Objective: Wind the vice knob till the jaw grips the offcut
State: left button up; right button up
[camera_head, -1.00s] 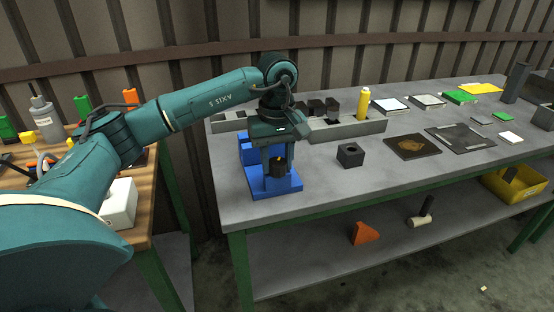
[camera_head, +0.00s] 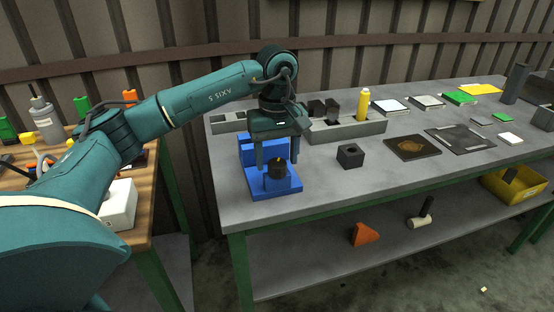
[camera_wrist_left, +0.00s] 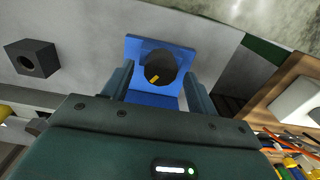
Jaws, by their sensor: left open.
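The blue vice (camera_head: 262,189) stands at the left front of the grey bench, and its blue body also shows in the wrist view (camera_wrist_left: 134,48). Its black round knob (camera_head: 276,171) faces up and carries a yellow mark, seen clearly in the wrist view (camera_wrist_left: 158,66). My left gripper (camera_head: 278,162) is open and points down over the knob. Its fingers are spread to either side, with gaps to the knob in the wrist view (camera_wrist_left: 158,84). I cannot make out the offcut or the vice jaw's contact with it. My right gripper is not in view.
A black block with a hole (camera_head: 350,155) sits right of the vice. Behind is a grey holder (camera_head: 345,131) with a yellow bottle (camera_head: 362,105). Plates and trays lie farther right. A wooden table (camera_head: 142,215) with tools stands left. The bench front between vice and plates is mostly clear.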

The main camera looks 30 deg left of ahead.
aim_at(277, 162)
pick_arm(q)
notch_tip(277, 162, up, 12)
jog(key=p, duration=0.1)
jog(key=shift+f, duration=0.15)
